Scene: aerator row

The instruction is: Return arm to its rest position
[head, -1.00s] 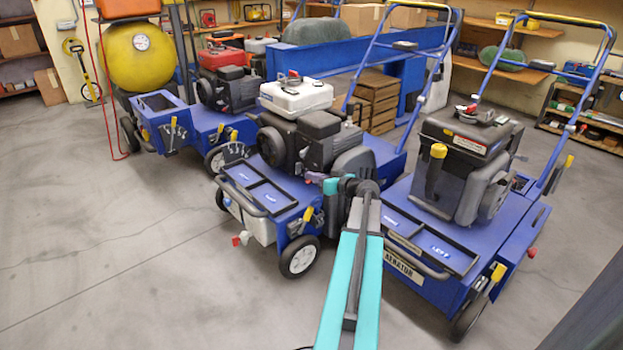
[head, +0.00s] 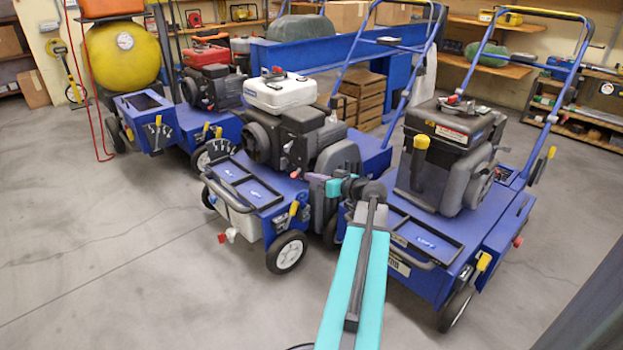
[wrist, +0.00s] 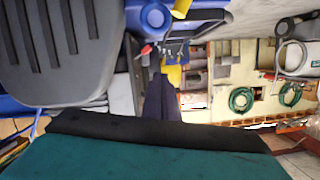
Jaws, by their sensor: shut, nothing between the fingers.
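My arm reaches up from the bottom of the head view with its teal links. My gripper (head: 313,180) is at its far end, pointing left, small and partly lost against the dark engine of the middle aerator (head: 258,190). In the wrist view my gripper (wrist: 160,78) shows as dark purple fingers close together, shut with nothing held. The right aerator (head: 420,235), blue with a black engine, stands just right of my arm. The arm's elbow overlaps the gap between these two machines in the picture; I cannot tell whether it touches either.
Another blue machine with a red-topped engine (head: 208,75) and a yellow tank (head: 122,58) stand at the back left. Wooden crates (head: 362,100) stand behind the row. Wall shelves line the back. Open concrete floor (head: 110,240) lies at the left and front.

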